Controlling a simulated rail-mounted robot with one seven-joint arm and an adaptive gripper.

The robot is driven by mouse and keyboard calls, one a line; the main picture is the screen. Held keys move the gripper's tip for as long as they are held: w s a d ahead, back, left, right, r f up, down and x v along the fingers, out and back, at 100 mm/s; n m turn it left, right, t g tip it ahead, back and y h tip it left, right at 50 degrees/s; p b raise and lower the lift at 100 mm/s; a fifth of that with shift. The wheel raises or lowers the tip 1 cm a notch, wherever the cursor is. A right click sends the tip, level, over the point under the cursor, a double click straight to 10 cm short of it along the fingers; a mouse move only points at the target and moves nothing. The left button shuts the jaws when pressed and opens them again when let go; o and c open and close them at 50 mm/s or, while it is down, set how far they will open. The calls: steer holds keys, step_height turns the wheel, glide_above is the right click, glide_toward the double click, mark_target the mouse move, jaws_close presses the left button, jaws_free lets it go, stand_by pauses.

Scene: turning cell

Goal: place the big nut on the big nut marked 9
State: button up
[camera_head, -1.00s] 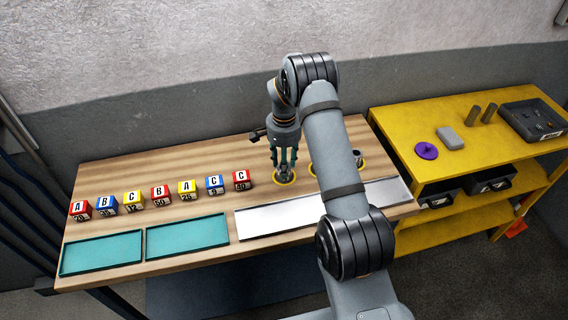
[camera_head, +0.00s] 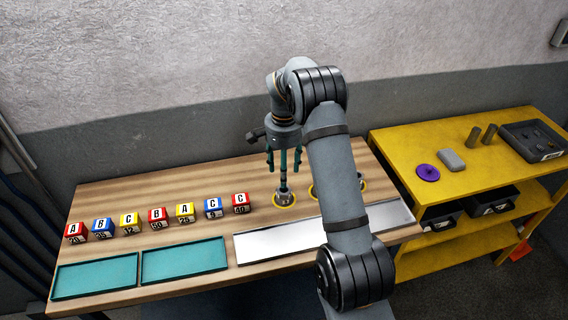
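My gripper (camera_head: 284,166) is above the left yellow-ringed spot on the wooden table, its fingers spread apart with no nut seen between them. A thin dark upright rod (camera_head: 283,182) shows between and below the fingers. At its foot a grey metal piece (camera_head: 284,199), perhaps a nut, sits inside the yellow ring. I cannot make out a 9 on it, or whether one or more nuts are there. Other grey pieces in yellow rings (camera_head: 361,184) are partly hidden behind my arm.
Several lettered, numbered cubes (camera_head: 158,217) stand in a row at the left. Two teal trays (camera_head: 184,259) and a pale metal plate (camera_head: 275,245) lie in front. A yellow shelf (camera_head: 405,150) at the right holds a purple disc (camera_head: 428,173), cylinders and a dark tray (camera_head: 506,130).

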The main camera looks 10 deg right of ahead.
mark_target(284, 190)
step_height(284, 190, up, 5)
steer(key=shift+f, duration=0.1)
steer(key=shift+f, duration=0.1)
stand_by(0.5)
step_height(284, 190, down, 12)
steer(key=p, duration=0.3)
steer(key=shift+s, duration=0.1)
steer(key=shift+w+r, duration=0.2)
steer(key=shift+r, duration=0.1)
steer(key=shift+r+b, duration=0.4)
steer(key=shift+b, duration=0.2)
steer(key=shift+r, duration=0.85)
steer(key=shift+s+f, duration=0.1)
steer(key=shift+s, duration=0.05)
